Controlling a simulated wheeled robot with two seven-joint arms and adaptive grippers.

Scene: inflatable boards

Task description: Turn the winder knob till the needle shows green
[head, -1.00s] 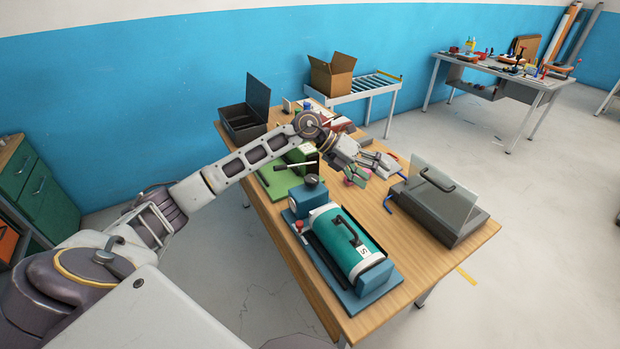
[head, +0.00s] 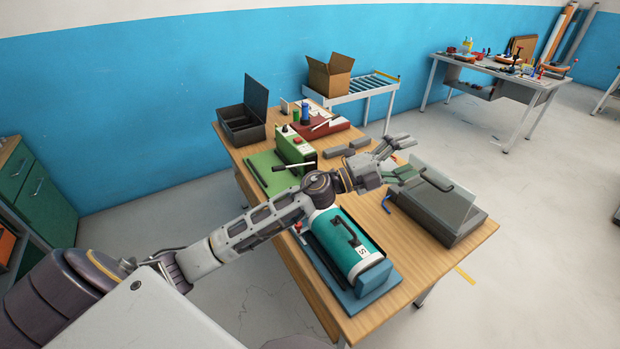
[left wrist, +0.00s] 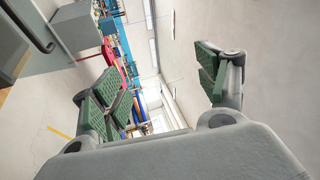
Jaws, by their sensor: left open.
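A teal roller unit (head: 340,240) with a black handle and an "S" label lies on a blue base at the table's front. My left forearm crosses over its far end and hides the block and dark round knob there. A green box (head: 293,148) with a black lever stands farther back on a green plate. I cannot tell which unit is the winder, and no needle is readable. My left gripper (head: 408,160) is open and empty, above the table beside the grey case. Its spread green-padded fingers show in the left wrist view (left wrist: 160,82). My right gripper is out of view.
A grey case (head: 432,212) with a clear lid and black handle stands at the table's right. An open dark box (head: 242,125) is at the back left. Grey blocks (head: 345,150) and a red item (head: 322,128) lie behind. The wooden table (head: 395,268) is bare at front right.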

